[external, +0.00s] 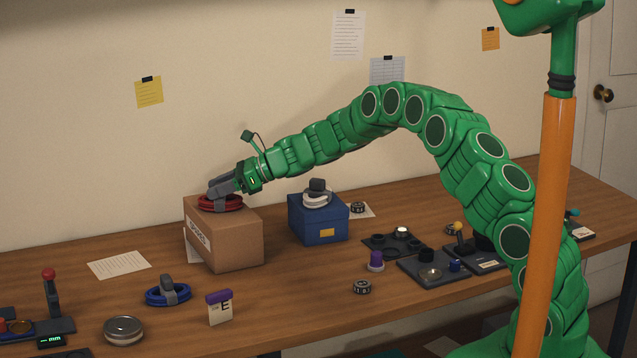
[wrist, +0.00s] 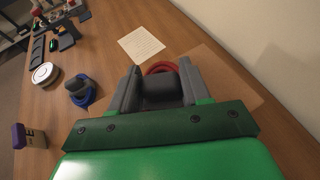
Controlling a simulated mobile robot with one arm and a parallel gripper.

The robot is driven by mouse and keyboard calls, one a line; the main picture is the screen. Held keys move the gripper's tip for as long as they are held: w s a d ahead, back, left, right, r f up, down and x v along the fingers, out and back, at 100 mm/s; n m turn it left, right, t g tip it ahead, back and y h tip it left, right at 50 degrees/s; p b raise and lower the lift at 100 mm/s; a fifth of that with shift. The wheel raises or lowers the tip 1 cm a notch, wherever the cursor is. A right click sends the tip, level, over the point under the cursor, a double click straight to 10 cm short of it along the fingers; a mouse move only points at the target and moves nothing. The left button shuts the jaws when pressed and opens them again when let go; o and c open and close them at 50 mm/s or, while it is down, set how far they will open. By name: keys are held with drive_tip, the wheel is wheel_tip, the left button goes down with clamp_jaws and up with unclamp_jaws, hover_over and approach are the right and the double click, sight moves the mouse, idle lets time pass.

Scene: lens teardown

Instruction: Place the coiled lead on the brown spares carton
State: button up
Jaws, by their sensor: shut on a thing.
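The coiled red lead (external: 226,206) lies flat on top of the brown spares carton (external: 238,240), near its left end, and appears to touch it. My gripper (external: 216,190) is over the carton and is shut on the lead's grey block. In the wrist view the grey block (wrist: 161,91) sits between my two fingers, with part of the red lead (wrist: 162,67) showing past it. The carton's top (wrist: 215,72) shows beside the fingers. The lead's underside is hidden.
A blue box (external: 318,222) with a white coil (external: 317,199) on it stands right of the carton. A blue coil (external: 167,296) with a grey block, a round tin (external: 123,330) and a purple-topped E card (external: 220,309) are in front. A paper sheet (external: 119,265) lies left.

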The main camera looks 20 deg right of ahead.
drive_tip(key=o, duration=1.1)
drive_tip(key=shift+f, duration=0.1)
drive_tip(key=shift+o, duration=0.2)
drive_tip(key=shift+d+r, duration=0.3)
drive_tip(key=v, duration=1.1)
drive_tip(key=shift+s+d, duration=0.2)
drive_tip(key=shift+s, duration=0.1)
